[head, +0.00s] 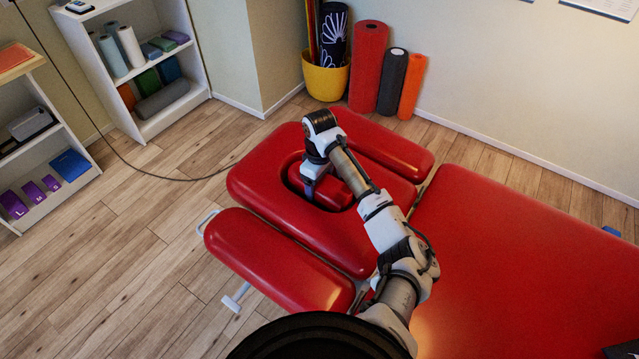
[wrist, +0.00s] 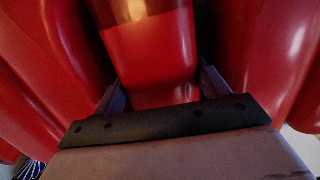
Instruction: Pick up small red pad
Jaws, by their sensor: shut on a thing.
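The small red pad (head: 334,192) sits in the oval opening of the red headrest section (head: 262,187) of the treatment table. In the head view my arm reaches over it, and my gripper (head: 310,186) is down at the pad's left end. In the wrist view the pad (wrist: 157,60) runs between the two fingers of my gripper (wrist: 158,88), which is shut on it. The red walls of the headrest show on both sides. The fingertips and the pad's underside are hidden.
Red armrest pads (head: 275,262) (head: 385,145) flank the headrest, and the large table top (head: 520,260) lies to the right. Foam rollers (head: 368,65) and a yellow basket (head: 326,80) stand by the wall. White shelves (head: 140,70) are at left.

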